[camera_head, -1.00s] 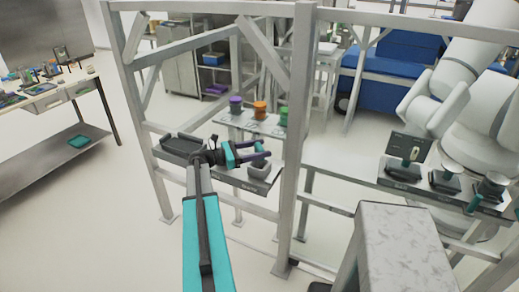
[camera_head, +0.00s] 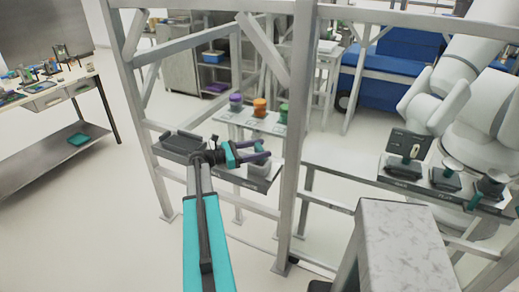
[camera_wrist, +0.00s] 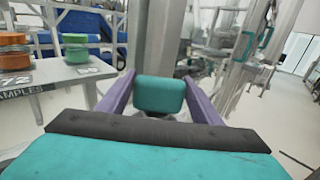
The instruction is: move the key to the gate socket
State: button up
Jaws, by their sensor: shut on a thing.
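My gripper (camera_head: 268,155) is at the middle left of the head view, with its purple fingers closed in from both sides. In the wrist view the fingers (camera_wrist: 160,88) are on either side of a teal rounded block, which looks like the key's handle (camera_wrist: 158,94). A bit of teal also shows between the fingers in the head view. A light grey block (camera_head: 259,170) is just below the fingers, on the left shelf; I cannot tell whether the key touches it. Small labelled stands are on the right shelf; I cannot read for sure which is the gate socket (camera_head: 402,170).
A grey metal frame post (camera_head: 293,130) stands between the gripper and the right shelf (camera_head: 340,178). A dark tray (camera_head: 182,145) is at the left. Purple, orange and green jars (camera_head: 259,108) are behind. A marbled block (camera_head: 405,250) is in front, and a white robot arm (camera_head: 435,100) is at the right.

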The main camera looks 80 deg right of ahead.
jog(key=shift+f, duration=0.2)
dwell(0.6)
jog(key=o, duration=1.3)
jog(key=shift+o, duration=0.3)
jog(key=o, duration=0.4)
jog(key=shift+r, duration=0.1)
jog(key=shift+r+p, duration=2.85)
jog(key=shift+r, duration=1.55)
